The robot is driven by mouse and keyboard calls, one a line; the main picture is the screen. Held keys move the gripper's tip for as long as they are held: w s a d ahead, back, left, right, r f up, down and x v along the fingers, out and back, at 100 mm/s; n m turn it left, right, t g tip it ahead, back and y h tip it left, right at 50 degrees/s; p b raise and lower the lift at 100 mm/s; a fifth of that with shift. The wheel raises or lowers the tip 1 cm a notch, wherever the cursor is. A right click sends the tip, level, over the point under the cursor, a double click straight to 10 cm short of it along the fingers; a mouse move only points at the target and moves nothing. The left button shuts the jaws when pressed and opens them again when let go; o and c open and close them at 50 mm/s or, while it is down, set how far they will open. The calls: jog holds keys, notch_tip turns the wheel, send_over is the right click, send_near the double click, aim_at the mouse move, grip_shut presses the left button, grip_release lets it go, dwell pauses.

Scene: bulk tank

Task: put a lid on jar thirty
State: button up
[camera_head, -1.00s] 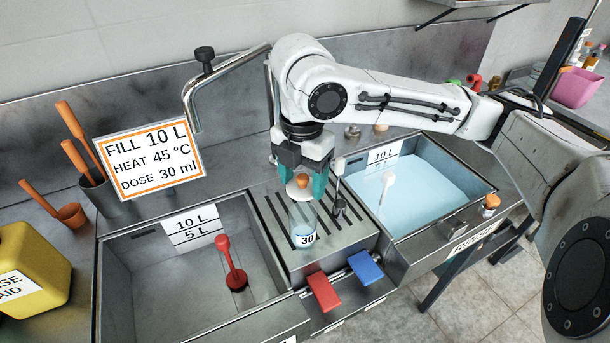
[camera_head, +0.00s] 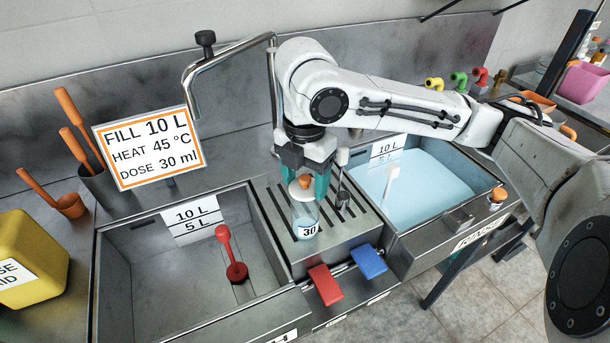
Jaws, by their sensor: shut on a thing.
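Jar thirty (camera_head: 306,226) is a clear glass jar with a white label reading 30. It stands upright on the slatted metal rack between the two tanks. My gripper (camera_head: 304,185) points down right above the jar, with teal fingers shut on an orange-knobbed lid (camera_head: 304,182). The lid is at the jar's mouth. I cannot tell whether it is seated on the rim or slightly above it.
The empty tank (camera_head: 150,262) with a red plug handle is at left. The water-filled tank (camera_head: 480,194) is at right. Red (camera_head: 326,285) and blue (camera_head: 368,261) pedals sit in front of the rack (camera_head: 345,235). A dark cup (camera_head: 343,199) with a tool stands close right of the jar. A sign (camera_head: 150,154) stands behind.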

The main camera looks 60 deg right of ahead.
aim_at(305, 191)
jog(key=shift+f+b, duration=1.25)
jog(key=shift+f, duration=0.5)
jog(key=o, duration=1.1)
notch_tip(305, 191, up, 11)
jog(key=shift+f+p, duration=0.1)
jog(key=shift+p, duration=0.65)
